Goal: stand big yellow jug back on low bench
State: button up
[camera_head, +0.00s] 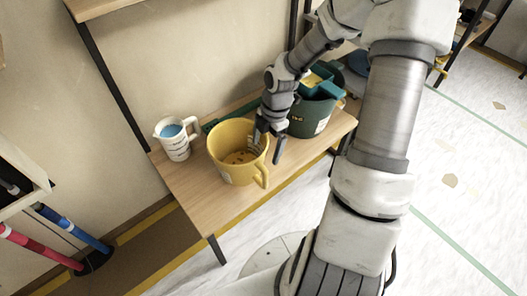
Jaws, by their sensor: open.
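The big yellow jug (231,168) stands upright on the low bench (195,201), near the middle of its wooden top. Its open mouth faces up and shows brownish marks inside; its handle (262,176) points toward the front right. My gripper (268,158) is open, with its fingers pointing down at the jug's right side. One finger overlaps the jug's rim in the picture and the other is outside, to the right. I cannot tell whether either finger touches the jug.
A small white measuring jug (178,146) with blue contents stands left of the yellow jug. A dark green bucket (309,118) with a teal item on top stands behind right. The bench's front left corner is bare. Rollers with blue and red poles (68,225) stand at lower left.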

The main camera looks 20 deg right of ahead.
jog(key=shift+d+r+p, duration=0.2)
jog(key=shift+r+p, duration=0.1)
jog(key=shift+r, duration=0.85)
jog(key=s+a+r+m+t+h, duration=0.1)
jog(key=s+a+r+m+t, duration=0.1)
jog(key=s+r+m, duration=0.45)
jog(key=s+a+r+m+t, duration=0.2)
jog(key=s+r+m, duration=0.2)
jog(key=r+m, duration=0.55)
jog(key=s+a+r+m+t+h, duration=0.1)
jog(key=s+a+r+m+t, duration=0.15)
jog(key=s+r+m, duration=0.6)
jog(key=w+r+n+p, duration=0.3)
jog(key=r+p, duration=1.4)
jog(key=r, duration=0.2)
jog(key=shift+r+g, duration=0.2)
jog(key=shift+g, duration=0.25)
